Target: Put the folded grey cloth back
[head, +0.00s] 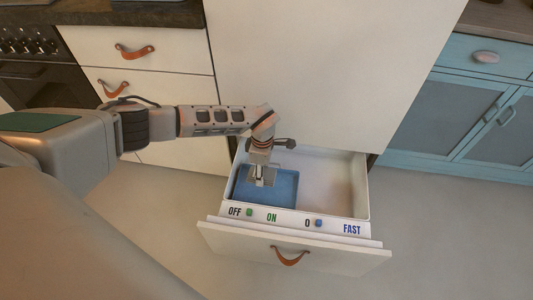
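An open white drawer (362,190) sticks out from below a large cream panel. A flat blue tray or mat (284,188) lies in its left half. My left gripper (262,183) points down into the drawer, over the blue piece. Small pale grey shapes show at its fingertips; I cannot tell whether these are only fingers or also a folded grey cloth. I cannot make out the cloth anywhere else. Whether the gripper touches the blue piece is unclear. My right gripper is not in view.
The drawer's right half (325,185) looks empty. Its front strip (285,222) has a green and a blue button with lettering; a leather pull (290,256) hangs below. Cream drawers (165,90) and an oven (40,75) stand left, blue cabinets (470,100) right. The floor in front is clear.

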